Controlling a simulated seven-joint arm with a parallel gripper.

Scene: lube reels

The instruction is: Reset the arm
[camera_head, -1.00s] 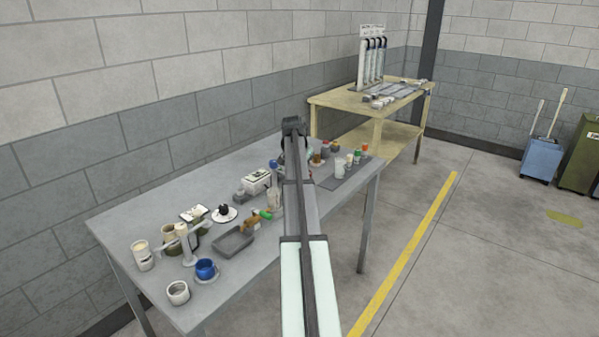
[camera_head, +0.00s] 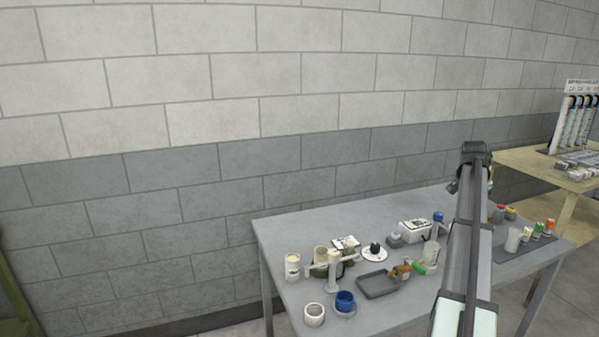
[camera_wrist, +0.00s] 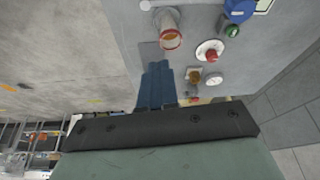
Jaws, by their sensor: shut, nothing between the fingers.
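My arm (camera_head: 466,260) rises from the lower right of the head view, in front of the right part of the grey table (camera_head: 290,232). Its far end (camera_head: 475,152) stands above the table's back edge. My gripper (camera_wrist: 157,66) shows in the wrist view as two dark blue fingers side by side. They are shut with nothing between them. In the wrist view, an open cup with an orange inside (camera_wrist: 171,39) is just beyond the fingertips. I cannot tell the height between them.
The table holds a grey tray (camera_head: 372,288), a blue cup (camera_head: 345,301), a white cup (camera_head: 314,314) and several small containers. A wooden bench (camera_head: 530,164) stands at the right. The block wall (camera_head: 200,190) is behind the table. Floor is bare in front of the right side (camera_head: 572,310).

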